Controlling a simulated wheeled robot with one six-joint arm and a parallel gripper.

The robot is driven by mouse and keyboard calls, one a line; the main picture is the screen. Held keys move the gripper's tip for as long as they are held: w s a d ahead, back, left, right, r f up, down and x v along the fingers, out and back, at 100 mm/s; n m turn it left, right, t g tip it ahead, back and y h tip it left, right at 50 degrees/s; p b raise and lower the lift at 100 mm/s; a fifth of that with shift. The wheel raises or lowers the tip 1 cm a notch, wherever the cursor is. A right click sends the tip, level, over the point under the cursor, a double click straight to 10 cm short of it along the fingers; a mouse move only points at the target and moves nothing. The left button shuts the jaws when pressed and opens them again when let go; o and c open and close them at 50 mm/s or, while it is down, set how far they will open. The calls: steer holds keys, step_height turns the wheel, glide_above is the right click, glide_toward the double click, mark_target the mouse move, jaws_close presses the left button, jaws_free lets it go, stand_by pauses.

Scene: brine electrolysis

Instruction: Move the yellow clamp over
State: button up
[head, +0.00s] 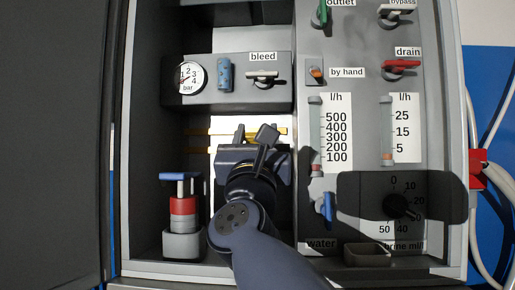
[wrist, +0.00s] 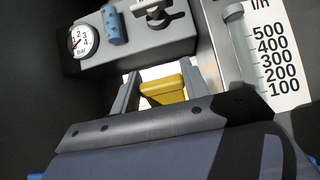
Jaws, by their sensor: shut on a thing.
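The yellow clamp (wrist: 163,90) sits between the two fingers of my gripper (wrist: 160,80) in the wrist view, and the fingers are shut on it. In the head view, yellow bars (head: 196,131) stick out to the left and right behind my gripper (head: 252,145), in front of a bright white panel. My gripper and wrist hide the middle of these bars. I cannot tell from the head view how the clamp meets the bars.
A red and grey stack with a blue handle (head: 182,205) stands at lower left. Above are the pressure gauge (head: 190,77) and bleed valve (head: 265,80). Flow tubes (head: 316,135), the blue water valve (head: 325,206) and the brine dial (head: 397,206) are on the right.

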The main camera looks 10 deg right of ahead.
step_height(320, 180, down, 8)
steer(key=s+t+b, duration=0.1)
steer(key=s+b, duration=0.1)
steer(key=b, duration=1)
steer(key=shift+s+a+r, duration=0.2)
steer(key=shift+s+a, duration=0.05)
steer(key=shift+a, duration=0.2)
steer(key=shift+b, duration=0.45)
steer(key=shift+t+h, duration=0.3)
steer(key=o, duration=1.4)
steer(key=shift+r, duration=0.1)
steer(key=shift+s, duration=0.1)
